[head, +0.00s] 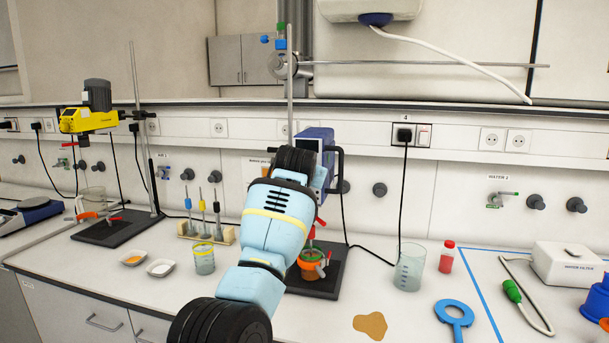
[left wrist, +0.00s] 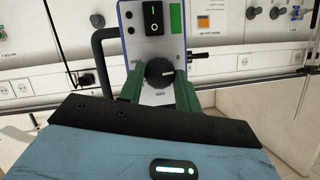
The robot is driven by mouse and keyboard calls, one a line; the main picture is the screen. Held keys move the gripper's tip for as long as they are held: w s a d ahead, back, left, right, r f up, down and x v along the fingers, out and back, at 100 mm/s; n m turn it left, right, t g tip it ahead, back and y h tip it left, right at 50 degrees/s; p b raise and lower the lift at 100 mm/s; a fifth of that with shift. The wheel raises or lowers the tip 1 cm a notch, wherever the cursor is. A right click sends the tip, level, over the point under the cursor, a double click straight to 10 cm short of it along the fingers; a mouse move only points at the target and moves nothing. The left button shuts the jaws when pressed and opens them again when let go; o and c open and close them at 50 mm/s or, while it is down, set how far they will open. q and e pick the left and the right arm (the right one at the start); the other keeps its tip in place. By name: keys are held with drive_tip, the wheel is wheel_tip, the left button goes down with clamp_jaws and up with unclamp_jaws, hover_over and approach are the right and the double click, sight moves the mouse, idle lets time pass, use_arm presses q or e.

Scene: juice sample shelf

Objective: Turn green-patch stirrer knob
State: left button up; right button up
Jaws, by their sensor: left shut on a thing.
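The stirrer with the green patch is a blue-edged box (head: 318,145) on a stand in the head view, partly hidden behind my left arm. In the left wrist view its pale front (left wrist: 180,50) shows a green patch (left wrist: 176,18), a black power switch and a round black knob (left wrist: 159,70) with a pale mark. My left gripper (left wrist: 160,78) has its green fingers on either side of the knob and is shut on it. The fingers are hidden in the head view by my wrist. My right gripper is in neither view.
A yellow stirrer (head: 88,119) stands on the left. An orange-clamped vessel (head: 311,262) sits on the dark base below my arm. A beaker (head: 410,268) and red-capped bottle (head: 447,257) stand to the right. A brown spill (head: 370,325) lies in front.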

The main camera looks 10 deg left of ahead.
use_arm(q)
drive_tip(key=n+h, duration=0.2)
drive_tip(key=n, duration=0.1)
drive_tip(key=shift+a+r, duration=0.15)
drive_tip(key=shift+a, duration=0.05)
drive_tip(key=shift+n+h, duration=0.3)
drive_tip(key=shift+n, duration=0.1)
idle(0.3)
drive_tip(key=o, duration=1)
drive_tip(key=shift+c, duration=0.2)
drive_tip(key=shift+s, duration=0.1)
drive_tip(key=v, duration=0.7)
drive_tip(key=shift+s, duration=0.25)
drive_tip(key=shift+r, duration=0.1)
